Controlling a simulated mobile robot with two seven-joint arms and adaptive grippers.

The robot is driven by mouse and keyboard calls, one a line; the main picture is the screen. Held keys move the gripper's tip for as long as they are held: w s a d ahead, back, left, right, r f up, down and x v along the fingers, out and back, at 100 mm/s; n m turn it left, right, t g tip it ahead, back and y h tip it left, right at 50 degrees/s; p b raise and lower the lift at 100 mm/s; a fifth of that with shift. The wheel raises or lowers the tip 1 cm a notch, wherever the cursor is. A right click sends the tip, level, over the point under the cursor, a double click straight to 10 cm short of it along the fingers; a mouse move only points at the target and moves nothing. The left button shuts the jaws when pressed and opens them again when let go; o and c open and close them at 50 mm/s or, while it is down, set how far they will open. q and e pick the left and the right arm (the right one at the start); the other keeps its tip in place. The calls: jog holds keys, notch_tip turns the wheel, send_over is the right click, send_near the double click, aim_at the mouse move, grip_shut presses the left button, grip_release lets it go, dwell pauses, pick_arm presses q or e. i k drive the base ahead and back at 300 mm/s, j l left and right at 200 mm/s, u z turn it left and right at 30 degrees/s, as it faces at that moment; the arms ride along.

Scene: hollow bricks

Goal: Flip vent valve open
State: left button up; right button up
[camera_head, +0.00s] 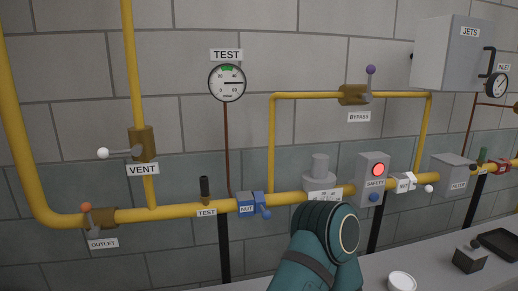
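The vent valve (142,143) is a brown block on the vertical yellow pipe at the left, above a "VENT" label. Its lever (122,153) points left, roughly across the pipe, and ends in a white ball knob (103,153). Nothing touches the lever. A teal link of one of my arms rises from the bottom centre, well to the right of the vent valve. Neither of my grippers shows in the head view.
The outlet valve (100,217) has an orange knob, lower left. A black-handled test cock (204,190) and a blue nut valve (250,204) sit on the horizontal pipe. The bypass valve (353,95) is upper right. A grey bench (430,270) holds several small items.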

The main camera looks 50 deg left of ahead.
aim_at(103, 153)
jog(key=k, duration=0.55)
jog(key=k+u, duration=0.1)
jog(key=u, duration=1.2)
jog(key=l+u, duration=0.2)
jog(key=u, duration=1.2)
jog(key=l, duration=0.4)
jog(key=i+l, duration=0.1)
jog(key=l, duration=0.3)
